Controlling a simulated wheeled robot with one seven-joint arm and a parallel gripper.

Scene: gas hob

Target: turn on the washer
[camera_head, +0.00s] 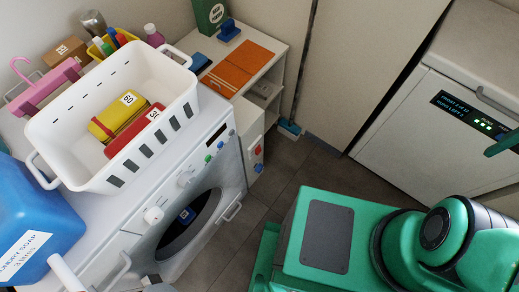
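The white washer (225,157) stands at the left, its front facing the lower right. Its dark round door (188,222) looks closed. Whether the washer is running is not clear. My gripper is not recognizable in view. My green arm and body fill the lower right, apart from the washer. A green piece at the right edge may be part of my arm.
A white basket (80,158) with yellow and red packs sits on the washer. A blue soap jug (35,215) stands at the left. A low shelf (262,52) stands behind the washer. Another white appliance (410,135) with a lit display is at right. Dark floor separates the appliances.

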